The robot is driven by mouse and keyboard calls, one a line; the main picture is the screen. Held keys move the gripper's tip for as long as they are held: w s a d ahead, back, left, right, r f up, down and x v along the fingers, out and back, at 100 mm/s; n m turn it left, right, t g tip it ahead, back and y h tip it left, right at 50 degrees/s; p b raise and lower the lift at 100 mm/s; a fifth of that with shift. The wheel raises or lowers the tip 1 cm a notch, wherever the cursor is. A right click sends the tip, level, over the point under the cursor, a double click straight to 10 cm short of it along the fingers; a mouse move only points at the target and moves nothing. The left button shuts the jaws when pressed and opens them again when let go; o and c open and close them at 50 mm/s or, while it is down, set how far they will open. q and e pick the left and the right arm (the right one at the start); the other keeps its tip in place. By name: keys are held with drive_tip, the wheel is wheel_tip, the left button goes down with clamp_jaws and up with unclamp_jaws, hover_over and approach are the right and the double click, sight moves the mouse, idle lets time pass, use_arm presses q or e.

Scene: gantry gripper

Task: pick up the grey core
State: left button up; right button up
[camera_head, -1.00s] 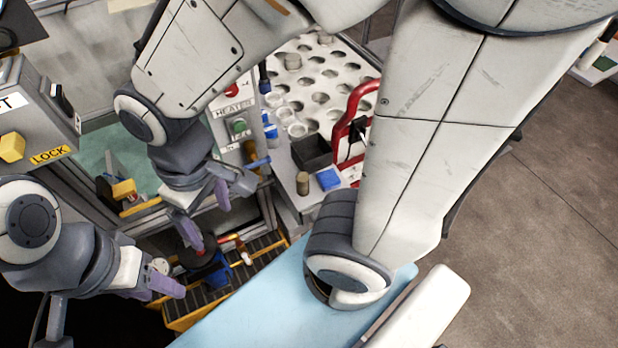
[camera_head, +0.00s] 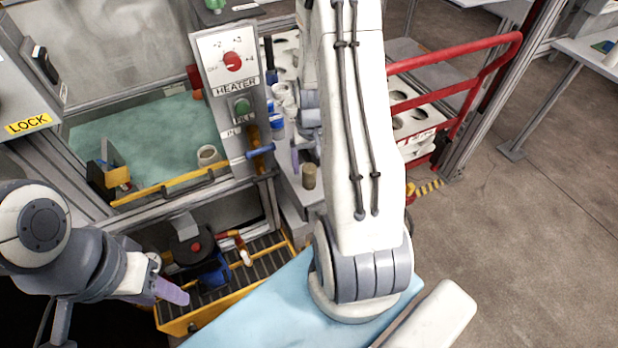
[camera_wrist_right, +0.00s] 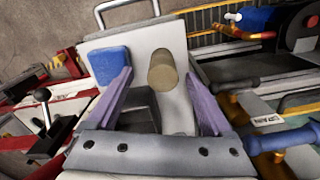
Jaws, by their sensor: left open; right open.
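A short grey-brown cylinder, which looks like the core (camera_head: 309,176), stands upright on a light ledge right of the heater panel. In the right wrist view the core (camera_wrist_right: 163,70) shows between the purple fingers, nearer the right one and beyond their tips. My right gripper (camera_wrist_right: 158,78) is open and empty, apart from the core as far as I can tell. In the head view my arm hides most of it. My left gripper (camera_head: 172,290) is at the lower left over the yellow-edged tray, away from the core.
A blue block (camera_wrist_right: 109,65) and a dark open bin (camera_wrist_right: 140,108) lie beside the core. The heater panel (camera_head: 228,75) stands to its left with a blue handle (camera_head: 261,151) close by. A red rail (camera_head: 470,75) is at the right. The yellow-edged tray (camera_head: 178,325) is below.

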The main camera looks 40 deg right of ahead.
sight(309, 177)
drive_tip(key=shift+w+a+f+b, duration=0.1)
drive_tip(key=shift+f+b, duration=0.05)
drive_tip(key=shift+f, duration=1.45)
drive_tip(key=shift+w+f+b, duration=0.1)
drive_tip(key=shift+f+b, duration=0.05)
drive_tip(key=shift+f, duration=1.4)
drive_tip(key=c, duration=1.3)
drive_tip(key=shift+c, duration=0.2)
drive_tip(key=shift+r, duration=0.15)
wheel_tip(309, 177, up, 4)
drive_tip(key=shift+r+p, duration=0.1)
drive_tip(key=shift+p, duration=0.25)
drive_tip(key=s+d+r, duration=0.6)
drive_tip(key=s+d, duration=0.1)
drive_tip(key=s, duration=0.2)
drive_tip(key=shift+d+r, duration=0.25)
drive_tip(key=shift+r, duration=0.05)
